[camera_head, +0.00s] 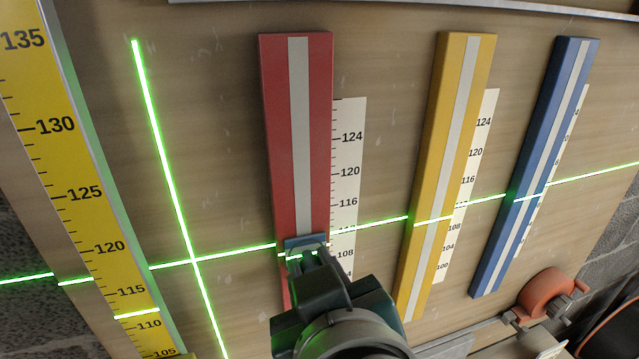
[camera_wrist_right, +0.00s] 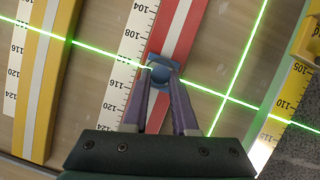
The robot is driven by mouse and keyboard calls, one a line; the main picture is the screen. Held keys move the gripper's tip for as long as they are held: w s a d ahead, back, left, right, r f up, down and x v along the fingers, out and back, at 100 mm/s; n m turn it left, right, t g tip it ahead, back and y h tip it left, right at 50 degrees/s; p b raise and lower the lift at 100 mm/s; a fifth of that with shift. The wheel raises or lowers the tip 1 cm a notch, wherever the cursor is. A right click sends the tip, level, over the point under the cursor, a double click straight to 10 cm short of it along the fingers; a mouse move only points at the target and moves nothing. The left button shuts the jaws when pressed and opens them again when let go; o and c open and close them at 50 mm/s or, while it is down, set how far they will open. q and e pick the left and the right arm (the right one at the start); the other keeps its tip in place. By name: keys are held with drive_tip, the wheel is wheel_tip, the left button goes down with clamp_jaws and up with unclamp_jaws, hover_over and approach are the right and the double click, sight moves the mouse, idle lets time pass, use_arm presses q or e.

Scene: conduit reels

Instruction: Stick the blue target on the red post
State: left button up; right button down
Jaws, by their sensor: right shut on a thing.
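The red post (camera_head: 270,130) is a long red bar with a pale centre stripe on the wooden board, left of the other bars. It also shows in the wrist view (camera_wrist_right: 160,28). My right gripper (camera_head: 308,252) is at its lower part, shut on the small blue target (camera_head: 293,241). In the wrist view the blue target (camera_wrist_right: 160,72) sits between the fingertips (camera_wrist_right: 162,80), over the post's stripe. The horizontal green laser line meets the target. I cannot tell whether its back touches the post. My left gripper is not in view.
A yellow bar (camera_head: 438,170) and a blue bar (camera_head: 538,160) stand to the right, each beside a white scale. A white scale (camera_head: 348,140) runs along the red post's right side. A yellow ruler (camera_head: 65,165) is at left. An orange rounded object (camera_head: 547,292) is at lower right.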

idle(0.3)
drive_tip(key=c, duration=0.9)
unclamp_jaws()
drive_tip(key=shift+c, duration=0.2)
drive_tip(key=o, duration=0.8)
drive_tip(key=s+d+p, duration=0.1)
drive_tip(key=s+d, duration=0.1)
drive_tip(key=s, duration=0.6)
drive_tip(key=shift+s+d, duration=0.3)
drive_tip(key=shift+d, duration=0.1)
drive_tip(key=shift+d, duration=0.1)
